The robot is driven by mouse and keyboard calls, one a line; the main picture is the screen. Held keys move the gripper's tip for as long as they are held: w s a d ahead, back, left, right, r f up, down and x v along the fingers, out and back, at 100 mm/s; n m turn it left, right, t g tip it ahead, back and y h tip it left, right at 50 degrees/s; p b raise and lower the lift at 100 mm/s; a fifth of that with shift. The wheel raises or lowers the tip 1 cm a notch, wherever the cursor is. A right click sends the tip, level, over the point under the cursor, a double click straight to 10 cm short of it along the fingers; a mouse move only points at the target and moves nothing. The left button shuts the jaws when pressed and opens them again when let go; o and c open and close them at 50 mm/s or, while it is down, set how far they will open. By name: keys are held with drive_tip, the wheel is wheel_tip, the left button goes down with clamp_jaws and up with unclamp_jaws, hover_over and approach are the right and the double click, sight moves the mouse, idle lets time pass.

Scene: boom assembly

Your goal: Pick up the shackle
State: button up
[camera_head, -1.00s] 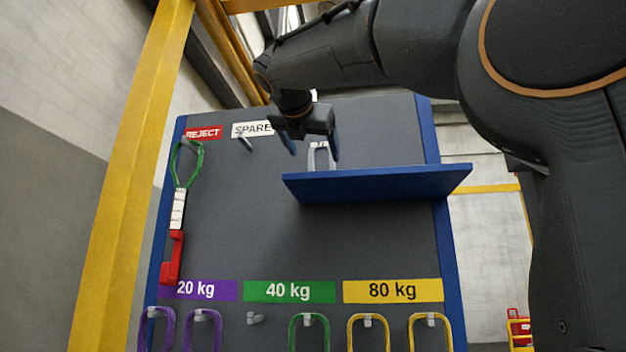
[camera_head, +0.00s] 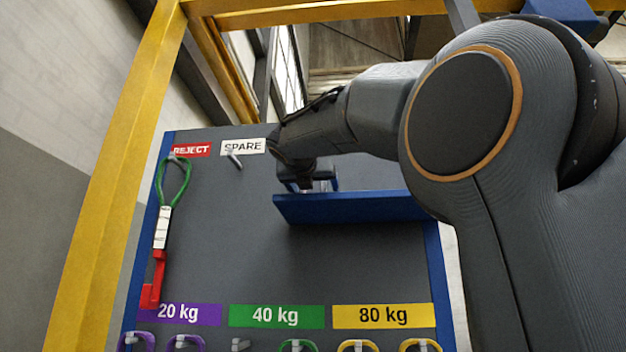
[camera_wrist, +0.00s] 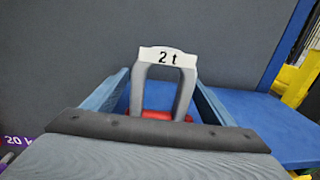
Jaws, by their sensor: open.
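The shackle (camera_wrist: 187,92) is a grey bow with a white "2 t" tag (camera_wrist: 168,57) across its top and a red part low between its legs. In the wrist view it stands upright between the two blue fingers of my gripper (camera_wrist: 161,80), which are open on either side of it. I cannot tell whether either finger touches it. In the head view my gripper (camera_head: 312,184) is down at the blue shelf (camera_head: 350,208). The shackle cannot be made out there, behind the gripper and shelf edge.
The shelf juts from a grey board (camera_head: 330,260). The SPARE peg (camera_head: 234,160) is empty. Coloured loops hang along the bottom. A yellow post (camera_head: 110,190) stands at left.

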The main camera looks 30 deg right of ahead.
drive_tip(key=shift+w+d, duration=0.45)
drive_tip(key=shift+w, duration=0.1)
drive_tip(key=shift+r, duration=0.1)
drive_tip(key=c, duration=1.6)
drive_tip(key=shift+c, duration=0.2)
drive_tip(key=shift+r, duration=0.1)
wheel_tip(320, 180, up, 10)
drive_tip(key=p, duration=0.2)
drive_tip(key=shift+p, duration=0.3)
